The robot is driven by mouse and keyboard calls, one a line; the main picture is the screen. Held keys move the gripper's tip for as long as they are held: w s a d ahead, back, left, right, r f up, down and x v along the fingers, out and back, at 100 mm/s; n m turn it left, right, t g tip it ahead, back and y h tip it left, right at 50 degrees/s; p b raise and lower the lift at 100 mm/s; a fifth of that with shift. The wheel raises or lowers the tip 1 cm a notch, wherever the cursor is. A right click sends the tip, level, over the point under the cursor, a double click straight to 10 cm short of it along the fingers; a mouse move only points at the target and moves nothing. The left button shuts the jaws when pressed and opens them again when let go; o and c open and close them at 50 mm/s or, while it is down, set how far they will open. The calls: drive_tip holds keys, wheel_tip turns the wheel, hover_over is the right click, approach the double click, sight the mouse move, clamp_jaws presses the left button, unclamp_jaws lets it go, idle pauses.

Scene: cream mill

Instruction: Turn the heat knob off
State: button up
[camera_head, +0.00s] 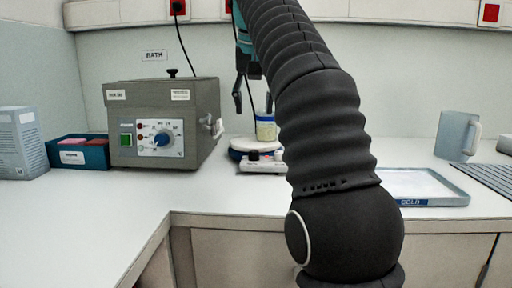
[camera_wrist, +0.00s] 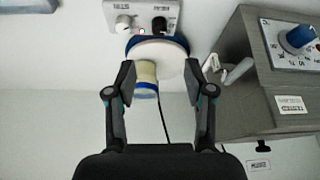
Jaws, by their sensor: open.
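A small hot plate stands on the bench, with a white round top (camera_wrist: 172,52), blue rim and pale front panel (camera_head: 260,167). Its panel carries a black knob (camera_wrist: 158,24) and a white knob (camera_wrist: 123,22); the labels are too small to read, so I cannot tell which is heat. A jar with a yellowish label (camera_head: 266,131) and blue band stands on the plate. My gripper (camera_wrist: 160,80) is open and empty, its fingers apart above the plate and jar in the wrist view. In the head view my arm partly hides the gripper.
A grey bath box (camera_head: 200,130) with a blue dial (camera_head: 162,139) stands left of the hot plate. A blue bin (camera_head: 80,152) and a carton (camera_head: 22,143) are farther left. A tray (camera_head: 425,187) and a jug (camera_head: 456,136) stand right. The front left bench is clear.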

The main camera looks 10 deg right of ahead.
sight(254, 151)
drive_tip(key=x, duration=1.2)
drive_tip(key=shift+w+d+f, duration=0.1)
drive_tip(key=shift+f, duration=0.2)
clamp_jaws()
